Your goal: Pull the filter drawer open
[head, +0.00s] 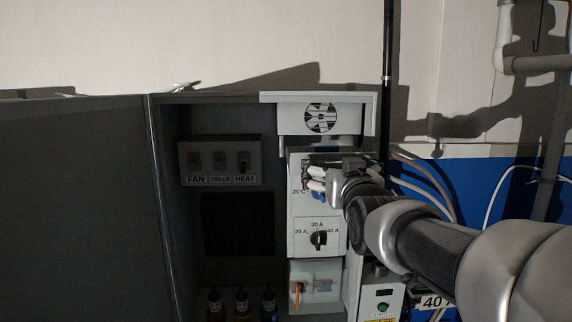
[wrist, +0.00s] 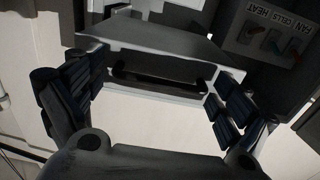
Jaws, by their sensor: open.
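A white drawer front with a dark horizontal bar handle (wrist: 158,82) shows in the wrist view; it appears to be the filter drawer. Its pale front (wrist: 165,120) fills the space between the fingers. My gripper (wrist: 148,88) is open, its dark-padded fingers apart on either side of the handle, with nothing held. In the head view my gripper (head: 318,180) is at the upper part of the white cabinet unit (head: 299,236), below the fan-marked box, and covers part of that front. I cannot tell whether the fingers touch the handle.
The fan-marked box (head: 320,118) overhangs above. A FAN, CELLS, HEAT switch panel (head: 220,161) is at left, and a current dial (head: 318,239) lies below. Bottles (head: 241,303) stand lower left. A large dark door or panel (head: 75,210) is at far left; cables (head: 425,185) hang at right.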

